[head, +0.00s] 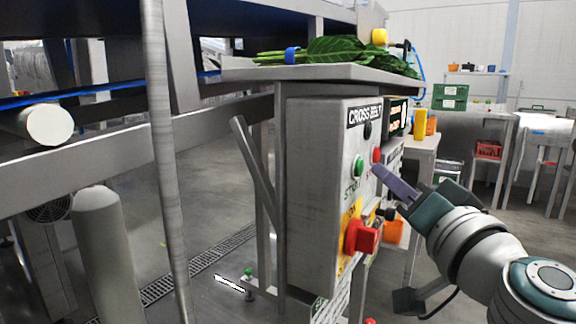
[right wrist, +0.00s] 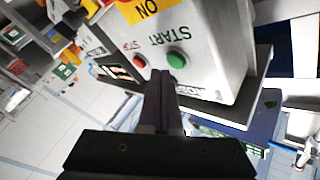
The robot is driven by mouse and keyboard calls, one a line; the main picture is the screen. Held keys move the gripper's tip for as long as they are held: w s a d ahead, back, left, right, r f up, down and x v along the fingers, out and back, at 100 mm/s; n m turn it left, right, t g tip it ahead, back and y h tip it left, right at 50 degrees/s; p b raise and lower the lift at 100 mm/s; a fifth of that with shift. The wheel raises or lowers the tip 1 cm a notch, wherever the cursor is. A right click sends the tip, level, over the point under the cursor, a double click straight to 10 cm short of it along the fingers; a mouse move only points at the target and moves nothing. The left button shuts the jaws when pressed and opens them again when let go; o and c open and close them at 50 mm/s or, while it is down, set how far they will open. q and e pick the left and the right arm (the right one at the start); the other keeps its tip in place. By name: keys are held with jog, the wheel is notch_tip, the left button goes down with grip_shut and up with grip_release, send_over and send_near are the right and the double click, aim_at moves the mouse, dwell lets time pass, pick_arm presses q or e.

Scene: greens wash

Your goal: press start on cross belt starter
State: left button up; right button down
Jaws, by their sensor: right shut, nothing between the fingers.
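The cross belt starter (head: 325,190) is a grey metal box with a "CROSS BELT" label. Its green start button (head: 359,167) is on the front panel, left of the red stop button (head: 377,155). My right gripper (head: 378,169) is shut and empty, its fingertips in front of the panel near these buttons. In the right wrist view the panel is upside down. There the green start button (right wrist: 177,60) is just beyond and right of the fingertips (right wrist: 160,76), and the red stop button (right wrist: 139,61) is to their left. Contact cannot be told. My left gripper is not in view.
A red rotary switch (head: 360,236) on a yellow plate sticks out below the buttons. A metal shelf (head: 320,73) above the box holds leafy greens (head: 345,52). Conveyor framing (head: 80,160) fills the left. A table with a red crate (head: 488,149) is behind.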

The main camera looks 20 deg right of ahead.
dwell(0.7)
jog(key=shift+w+a, duration=0.3)
jog(key=shift+w, duration=0.05)
jog(key=shift+w+a, duration=0.3)
jog(key=shift+w, duration=0.05)
dwell(0.8)
jog(key=shift+s+d, duration=0.1)
jog(key=shift+s+d+p, duration=0.4)
jog(key=shift+s+d, duration=0.1)
jog(key=shift+s, duration=0.05)
jog(key=shift+s, duration=0.1)
jog(key=s+d, duration=0.3)
jog(key=shift+s+d, duration=0.1)
jog(key=shift+s, duration=0.2)
dwell(0.4)
